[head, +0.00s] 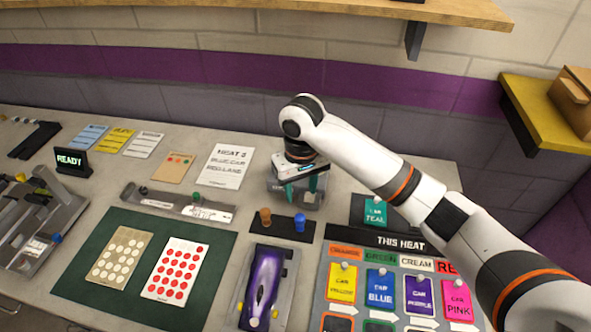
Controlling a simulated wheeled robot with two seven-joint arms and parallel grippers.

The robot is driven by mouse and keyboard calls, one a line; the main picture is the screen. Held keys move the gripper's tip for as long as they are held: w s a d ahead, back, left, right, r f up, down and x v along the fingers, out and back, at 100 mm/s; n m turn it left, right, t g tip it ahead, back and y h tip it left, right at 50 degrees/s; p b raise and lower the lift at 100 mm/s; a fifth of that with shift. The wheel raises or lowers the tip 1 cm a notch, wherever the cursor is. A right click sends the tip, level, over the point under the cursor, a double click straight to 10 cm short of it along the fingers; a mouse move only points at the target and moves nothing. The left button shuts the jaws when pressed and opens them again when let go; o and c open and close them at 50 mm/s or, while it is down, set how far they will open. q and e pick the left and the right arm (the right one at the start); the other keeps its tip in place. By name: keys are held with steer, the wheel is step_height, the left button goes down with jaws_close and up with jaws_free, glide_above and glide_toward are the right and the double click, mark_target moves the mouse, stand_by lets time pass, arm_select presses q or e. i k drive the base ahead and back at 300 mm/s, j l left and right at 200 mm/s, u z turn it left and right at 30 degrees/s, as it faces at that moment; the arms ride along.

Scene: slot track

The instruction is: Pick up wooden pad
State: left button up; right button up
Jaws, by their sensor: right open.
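A tan, wood-coloured pad (120,255) with rows of white dots lies flat on the left part of the dark green mat (75,290). Beside it on the same mat lies a white pad (175,270) with rows of red dots. My right gripper (300,192) has teal fingers, points down and is open over or beside a grey block (309,201), well to the right of and behind the tan pad. I cannot tell whether the fingers touch the block. My left gripper is out of view.
A grey bar with labels (178,204) lies behind the mat. A purple car (264,283) sits on a grey stand to its right, with orange and blue pegs (299,223) behind it. A "THIS HEAT" card board (380,238) is at right. A grey track piece (45,225) is left.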

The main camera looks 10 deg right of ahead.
mark_target(266, 218)
steer(key=k, duration=1.5)
